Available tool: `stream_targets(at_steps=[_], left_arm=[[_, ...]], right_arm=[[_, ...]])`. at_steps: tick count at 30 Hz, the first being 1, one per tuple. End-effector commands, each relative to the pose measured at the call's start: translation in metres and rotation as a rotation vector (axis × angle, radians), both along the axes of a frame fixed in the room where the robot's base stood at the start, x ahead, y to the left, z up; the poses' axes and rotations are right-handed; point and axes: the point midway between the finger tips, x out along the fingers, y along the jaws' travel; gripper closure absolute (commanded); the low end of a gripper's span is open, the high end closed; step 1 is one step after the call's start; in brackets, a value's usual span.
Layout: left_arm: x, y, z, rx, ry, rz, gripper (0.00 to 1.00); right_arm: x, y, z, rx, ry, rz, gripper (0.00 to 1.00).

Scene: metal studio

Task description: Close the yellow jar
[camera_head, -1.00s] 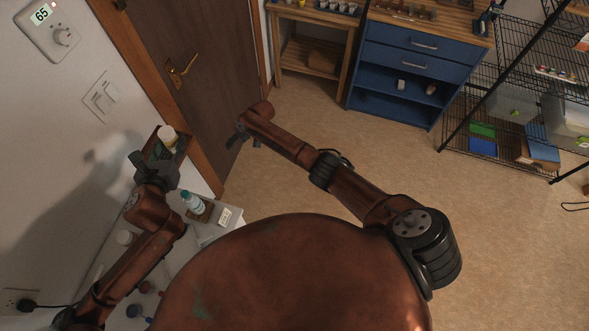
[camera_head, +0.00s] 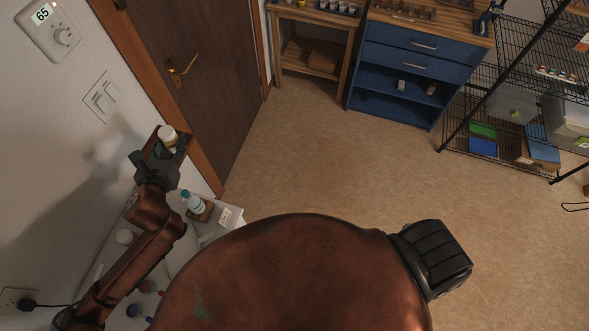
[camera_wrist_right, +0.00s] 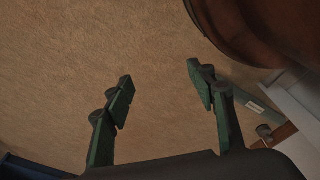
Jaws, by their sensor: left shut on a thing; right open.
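A small pale jar (camera_head: 168,134) with a whitish top and a hint of yellow sits at my left gripper's fingertips in the head view, in front of a dark brown panel or tray. My left gripper (camera_head: 163,153) is shut on this jar; the fingers hide its lower part. I cannot tell whether a lid is on it. My right gripper (camera_wrist_right: 160,80) is open and empty over bare floor in the right wrist view. It does not show in the head view.
A white table edge (camera_head: 233,228) bears a teal-capped bottle (camera_head: 192,200) on a brown holder, and small red and blue items. A brown door (camera_head: 190,60) stands beyond. A blue cabinet (camera_head: 405,75) and wire shelves (camera_head: 480,120) stand far back. The middle floor is clear.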

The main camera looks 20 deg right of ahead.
Motion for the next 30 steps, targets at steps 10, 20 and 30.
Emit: stream_targets(at_steps=[10, 20, 30], left_arm=[[0.000, 0.000, 0.001, 0.000, -0.001, 0.000, 1.00], [0.000, 0.000, 0.001, -0.001, -0.003, 0.000, 1.00], [0.000, 0.000, 0.001, -0.001, -0.002, 0.000, 1.00]], right_arm=[[-0.082, -0.007, -0.003, -0.022, 0.038, 0.025, 0.49], [-0.082, -0.007, -0.003, -0.022, 0.039, 0.024, 0.49], [-0.080, -0.007, -0.003, -0.022, 0.037, 0.024, 0.49]])
